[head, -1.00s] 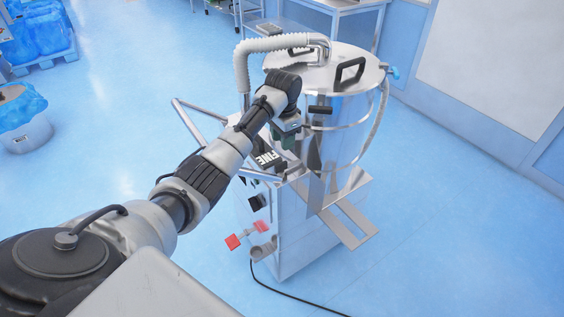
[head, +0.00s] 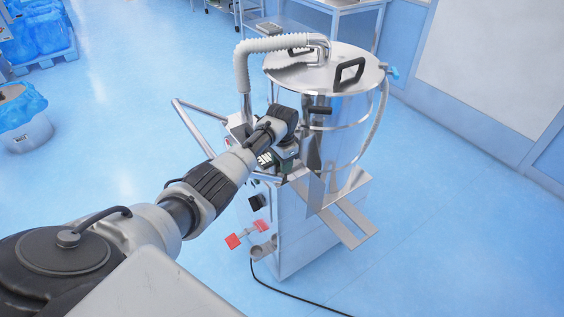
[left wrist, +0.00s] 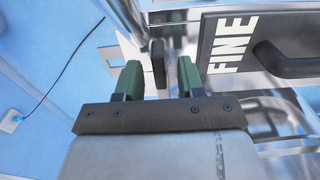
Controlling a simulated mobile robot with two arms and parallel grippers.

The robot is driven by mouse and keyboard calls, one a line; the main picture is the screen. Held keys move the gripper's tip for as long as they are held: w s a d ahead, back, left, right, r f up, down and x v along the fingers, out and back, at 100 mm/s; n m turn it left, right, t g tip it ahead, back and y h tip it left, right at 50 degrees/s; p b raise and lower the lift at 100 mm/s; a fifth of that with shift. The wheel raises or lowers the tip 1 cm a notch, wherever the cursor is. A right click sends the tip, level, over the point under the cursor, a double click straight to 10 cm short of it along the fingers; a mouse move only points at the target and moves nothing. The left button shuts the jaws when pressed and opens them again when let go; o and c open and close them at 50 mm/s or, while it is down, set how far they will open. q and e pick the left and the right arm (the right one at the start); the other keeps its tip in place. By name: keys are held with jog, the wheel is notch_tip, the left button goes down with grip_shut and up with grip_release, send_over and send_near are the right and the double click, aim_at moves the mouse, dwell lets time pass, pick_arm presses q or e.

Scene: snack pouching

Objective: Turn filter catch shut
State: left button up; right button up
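The filter catch (left wrist: 158,64) shows in the left wrist view as a small dark upright bar next to the black filter block marked FINE (left wrist: 262,45). My left gripper (left wrist: 159,66) is open, with one green finger on each side of the catch. Gaps show between the catch and both fingers; I see no clear contact. In the head view the left gripper (head: 285,163) is at the front of the steel machine (head: 335,130). It partly covers the FINE block (head: 264,158), and the catch is hidden there. My right gripper is not in view.
A ribbed white hose (head: 243,70) rises over the machine's lid. A tubular handle (head: 190,125) sticks out at left. A red knob (head: 233,241) and steel brackets (head: 350,228) project from the lower body. A black cable (head: 290,299) lies on open blue floor.

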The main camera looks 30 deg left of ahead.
pick_arm(q)
jog(key=shift+c, duration=0.3)
grip_shut()
